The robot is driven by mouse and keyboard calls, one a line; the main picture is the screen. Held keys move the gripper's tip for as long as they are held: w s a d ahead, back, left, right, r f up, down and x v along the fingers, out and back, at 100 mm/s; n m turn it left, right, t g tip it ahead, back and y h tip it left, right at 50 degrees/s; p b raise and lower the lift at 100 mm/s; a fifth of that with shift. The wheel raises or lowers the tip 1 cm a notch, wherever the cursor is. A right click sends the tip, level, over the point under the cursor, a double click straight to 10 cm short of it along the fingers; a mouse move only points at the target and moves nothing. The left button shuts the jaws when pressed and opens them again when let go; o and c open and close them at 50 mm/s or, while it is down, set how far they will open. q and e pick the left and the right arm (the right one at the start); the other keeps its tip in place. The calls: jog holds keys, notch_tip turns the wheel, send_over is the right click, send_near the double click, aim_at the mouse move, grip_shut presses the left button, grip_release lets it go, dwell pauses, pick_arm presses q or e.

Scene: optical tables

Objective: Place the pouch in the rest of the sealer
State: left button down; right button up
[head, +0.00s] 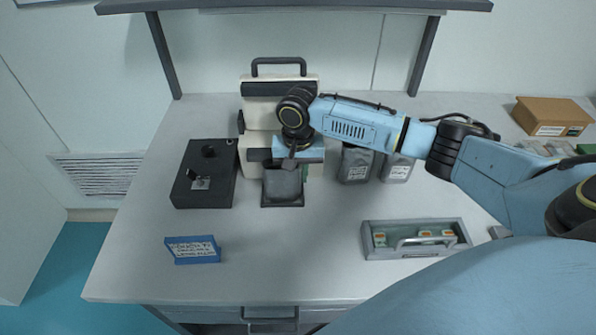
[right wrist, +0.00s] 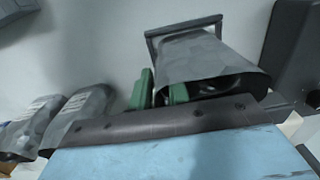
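The sealer (head: 255,115) is a cream and black machine with a top handle, at the back of the table. Its rest (head: 298,203) is a dark frame low at its front; a dark bar of it shows in the right wrist view (right wrist: 152,45). The grey pouch (head: 283,184) is upright over the rest, its open mouth facing my wrist camera (right wrist: 225,60). My right gripper (right wrist: 160,91) has green fingers, close together at the pouch's side edge, apparently pinching it. Whether the pouch's bottom touches the rest is hidden. My left gripper is out of view.
Two other grey pouches (head: 355,163) (head: 397,168) stand right of the sealer. A black box (head: 190,190) stands left. A blue sign (head: 193,250) and a grey tray (head: 370,248) are nearer the front, with clear tabletop between. A shelf (head: 350,5) spans above; a cardboard box (head: 550,112) is far right.

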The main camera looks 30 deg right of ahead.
jog(key=shift+o, duration=0.6)
jog(key=shift+r, duration=0.1)
jog(key=shift+r, duration=0.25)
notch_tip(320, 180, up, 12)
jog(key=p, duration=0.1)
jog(key=shift+f, duration=0.15)
dwell(1.7)
